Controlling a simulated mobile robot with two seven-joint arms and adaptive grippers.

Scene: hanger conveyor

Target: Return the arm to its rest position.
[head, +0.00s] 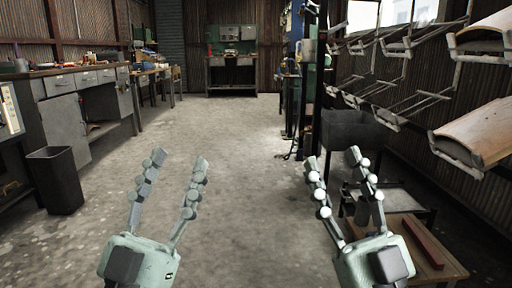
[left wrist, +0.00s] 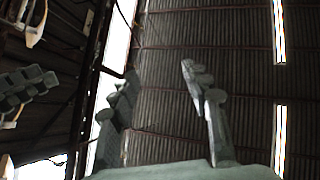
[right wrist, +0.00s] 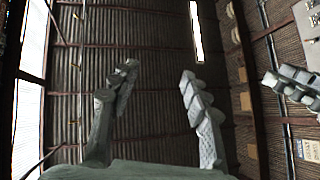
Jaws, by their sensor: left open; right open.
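My left gripper (head: 174,178) is raised in the lower left of the head view, its fingers spread and pointing up, with nothing between them. My right gripper (head: 340,176) is raised in the lower right of the head view, also spread and empty. In the left wrist view the left gripper (left wrist: 160,85) shows two fingers apart against the ribbed wall or roof. In the right wrist view the right gripper (right wrist: 158,85) shows its two fingers apart with nothing between.
Hanger racks (head: 400,50) line the right wall, some with curved wooden panels (head: 478,132). A low wooden table (head: 440,262) with a red bar (head: 422,243) stands close to my right gripper. A dark bin (head: 57,180) and workbench (head: 60,85) are left. The middle floor is clear.

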